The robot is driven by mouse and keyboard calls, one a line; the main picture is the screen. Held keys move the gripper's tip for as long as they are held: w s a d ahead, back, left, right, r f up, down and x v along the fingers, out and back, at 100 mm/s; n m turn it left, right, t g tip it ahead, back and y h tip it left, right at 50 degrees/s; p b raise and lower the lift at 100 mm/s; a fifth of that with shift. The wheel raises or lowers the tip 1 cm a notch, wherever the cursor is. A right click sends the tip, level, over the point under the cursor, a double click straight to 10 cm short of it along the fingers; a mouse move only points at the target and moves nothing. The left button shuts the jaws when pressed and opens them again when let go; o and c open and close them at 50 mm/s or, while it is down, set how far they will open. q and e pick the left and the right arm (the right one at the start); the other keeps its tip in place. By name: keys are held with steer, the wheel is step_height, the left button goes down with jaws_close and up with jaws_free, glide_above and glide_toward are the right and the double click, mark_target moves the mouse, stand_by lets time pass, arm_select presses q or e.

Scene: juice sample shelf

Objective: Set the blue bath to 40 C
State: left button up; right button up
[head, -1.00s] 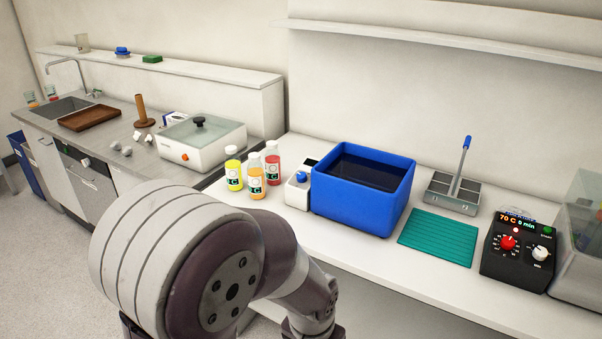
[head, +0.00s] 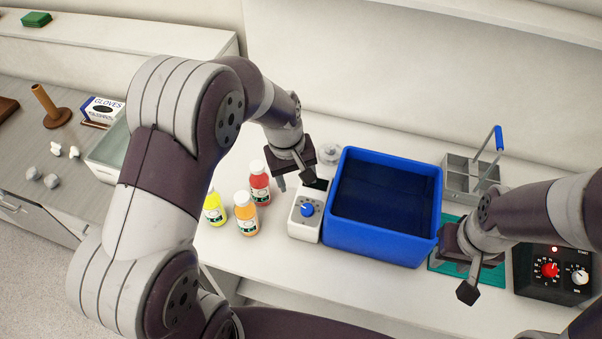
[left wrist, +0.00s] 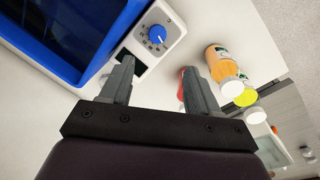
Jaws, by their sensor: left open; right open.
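The blue bath (head: 375,249) stands on the white bench, filled with dark liquid. Its white control unit (head: 304,226) sits against its left side, with a blue knob (head: 307,210) on top. The blue knob also shows in the left wrist view (left wrist: 157,32), with a white pointer and dial marks too small to read. My left gripper (head: 295,181) is open and empty, above and behind the knob, touching nothing that I can see. In the left wrist view its fingers (left wrist: 160,88) are spread. My right gripper (head: 470,277) is open, over the teal mat right of the bath.
Red (head: 259,185), orange (head: 246,215) and yellow (head: 214,208) bottles stand just left of the control unit. A grey metal rack (head: 458,182) with a blue-handled rod is behind the teal mat (head: 437,266). A black control box (head: 529,287) with red and white knobs is far right.

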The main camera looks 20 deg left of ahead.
mark_target(307, 209)
arm_select(q)
steer(key=f+p, duration=0.1)
steer(key=f, duration=0.2)
steer(key=d+f, duration=0.1)
steer(key=f, duration=0.3)
steer(key=d+f+p, duration=0.1)
steer(key=f, duration=0.3)
steer(key=shift+w+p, duration=0.3)
steer(key=shift+s+d+f, duration=0.25)
steer(key=shift+d+f, duration=0.05)
steer(key=shift+f, duration=0.2)
steer(key=shift+w+a+f, duration=0.1)
steer(key=shift+w, duration=0.05)
steer(key=shift+c, duration=1.2)
steer(key=c, duration=0.8)
arm_select(e)
steer(key=r, duration=0.3)
steer(key=shift+s+d+r, duration=0.25)
steer(key=shift+s+d, duration=0.05)
steer(key=shift+s, duration=0.1)
